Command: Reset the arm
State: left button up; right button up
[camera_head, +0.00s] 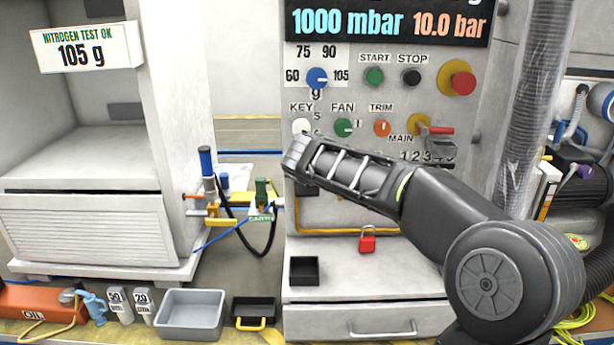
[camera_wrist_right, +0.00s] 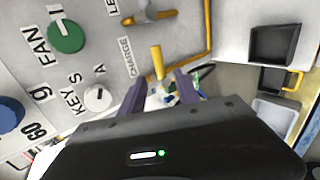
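My right arm (camera_head: 480,240) reaches in from the right in the head view, across the front of the control panel (camera_head: 350,90). Its far end is just below the white KEY knob, and its fingers are hidden there. In the right wrist view my right gripper (camera_wrist_right: 160,92) has two dark fingers apart with a gap between them. A yellow handle (camera_wrist_right: 157,62) beside the CHARGE label shows just beyond the gap; I cannot tell whether anything touches it. Nothing is seen held. My left gripper is not in view.
The panel has a blue knob (camera_head: 317,77), a green FAN knob (camera_head: 343,127) and a red emergency button (camera_head: 463,83). A red padlock (camera_head: 367,240) and a small black tray (camera_head: 304,270) sit on the ledge below. A grey bin (camera_head: 190,314) stands at lower left.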

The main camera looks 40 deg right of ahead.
dwell(0.6)
jog(key=w+a+f+m+t+y, duration=0.1)
jog(key=w+a+f+y, duration=0.15)
jog(key=a+f, duration=0.35)
jog(key=w+a+f+m+y, duration=0.2)
jog(key=a+f+y, duration=0.15)
jog(key=a, duration=0.55)
jog(key=s+a+f+m+g+y+p, duration=0.1)
jog(key=s+a+f+m+y+p, duration=0.1)
jog(key=a+f, duration=0.5)
jog(key=s+a+f+m+g+y+p, duration=0.1)
jog(key=s+a+f+m+p, duration=0.15)
jog(key=a+f, duration=0.45)
jog(key=s+a+f+m+g+y+p, duration=0.1)
jog(key=s+a+f+m+g, duration=0.15)
jog(key=s+f, duration=0.45)
jog(key=s+a+f+m+g+p, duration=0.1)
jog(key=s+a+f+p, duration=0.1)
jog(key=s+a+f, duration=0.35)
jog(key=s+a+f+g+p, duration=0.1)
jog(key=s+f+g, duration=0.1)
jog(key=s, duration=0.7)
jog(key=s+a+f+m+g+y+p, duration=0.1)
jog(key=s+f, duration=0.3)
jog(key=s, duration=0.4)
jog(key=shift+s+a+f+g+p, duration=0.25)
jog(key=shift+s+a+g+p, duration=0.1)
jog(key=shift+a, duration=0.1)
